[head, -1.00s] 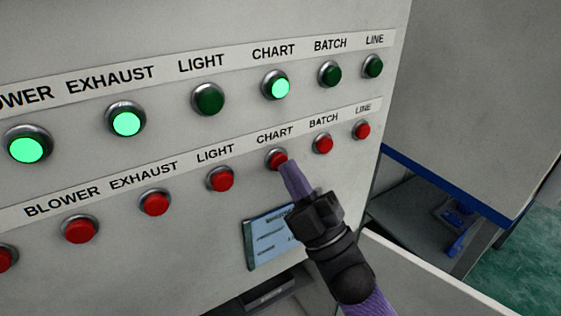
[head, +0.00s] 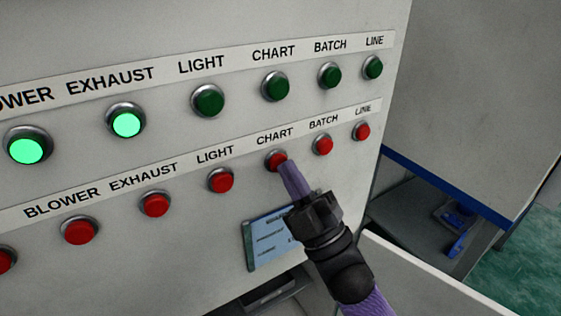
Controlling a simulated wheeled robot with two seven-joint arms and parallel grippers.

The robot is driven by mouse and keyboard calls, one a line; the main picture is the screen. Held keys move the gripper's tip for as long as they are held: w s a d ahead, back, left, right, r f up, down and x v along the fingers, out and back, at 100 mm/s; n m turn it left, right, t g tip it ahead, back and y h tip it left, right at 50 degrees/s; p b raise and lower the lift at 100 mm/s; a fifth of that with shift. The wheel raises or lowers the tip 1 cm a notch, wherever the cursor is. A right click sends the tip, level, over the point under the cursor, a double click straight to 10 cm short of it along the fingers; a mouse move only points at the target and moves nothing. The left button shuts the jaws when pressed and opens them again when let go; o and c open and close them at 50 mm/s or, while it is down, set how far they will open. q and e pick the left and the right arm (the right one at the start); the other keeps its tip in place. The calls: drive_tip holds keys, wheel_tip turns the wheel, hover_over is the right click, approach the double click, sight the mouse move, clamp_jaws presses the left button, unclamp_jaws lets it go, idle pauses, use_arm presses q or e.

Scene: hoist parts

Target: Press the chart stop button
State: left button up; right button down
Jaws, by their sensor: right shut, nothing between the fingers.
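The red CHART button (head: 274,159) sits in the lower row of the grey panel, under the label CHART. My right gripper (head: 284,164) is shut and empty, with its purple fingertips at the lower right of this button, seemingly touching it; they hide part of it. The green CHART button (head: 276,87) in the upper row is dark, not lit. My left gripper is not in view.
The green EXHAUST button (head: 126,124) and the green button at the far left (head: 27,150) are lit. The red LIGHT button (head: 220,180) and red BATCH button (head: 322,144) flank the red CHART button. A small plate (head: 265,247) is below.

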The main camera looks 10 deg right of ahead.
drive_tip(key=shift+s+d, duration=0.2)
drive_tip(key=shift+s, duration=0.4)
drive_tip(key=shift+s+d+p, duration=0.3)
drive_tip(key=shift+s+p, duration=0.1)
drive_tip(key=shift+s, duration=0.4)
drive_tip(key=shift+s+d+p, duration=0.3)
drive_tip(key=shift+s+p, duration=0.05)
drive_tip(key=shift+s, duration=0.4)
drive_tip(key=shift+s+d+p, duration=0.3)
drive_tip(key=shift+s+p, duration=0.1)
drive_tip(key=shift+s, duration=0.4)
